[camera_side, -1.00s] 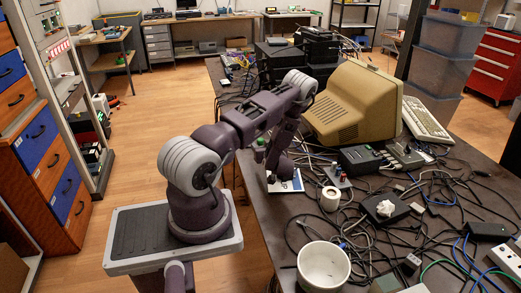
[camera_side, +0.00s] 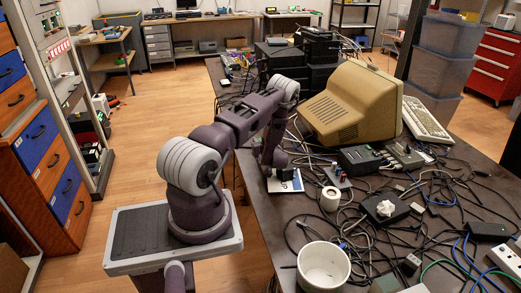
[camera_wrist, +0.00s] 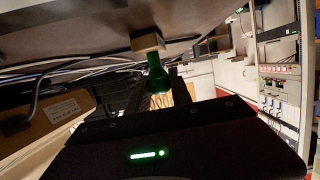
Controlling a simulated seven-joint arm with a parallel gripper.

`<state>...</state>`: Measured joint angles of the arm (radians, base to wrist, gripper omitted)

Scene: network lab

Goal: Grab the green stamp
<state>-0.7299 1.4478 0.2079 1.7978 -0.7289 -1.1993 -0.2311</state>
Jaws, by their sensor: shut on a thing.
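The green stamp (camera_wrist: 157,76) shows in the wrist view as a green, rounded handle with a tan block (camera_wrist: 148,42) at its far end. My gripper (camera_wrist: 160,88) is shut on the green handle, with one dark finger on each side of it. In the side view my gripper (camera_side: 279,172) is low over the near-left edge of the dark table, beside a white and blue card (camera_side: 290,184). I cannot make out the stamp in the side view, nor tell whether it touches the table.
A white roll (camera_side: 330,199) and a white pot (camera_side: 323,266) stand nearby. A beige monitor (camera_side: 352,103) and black boxes (camera_side: 361,158) are behind. Tangled cables cover the table's right side. The floor left of the table is open.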

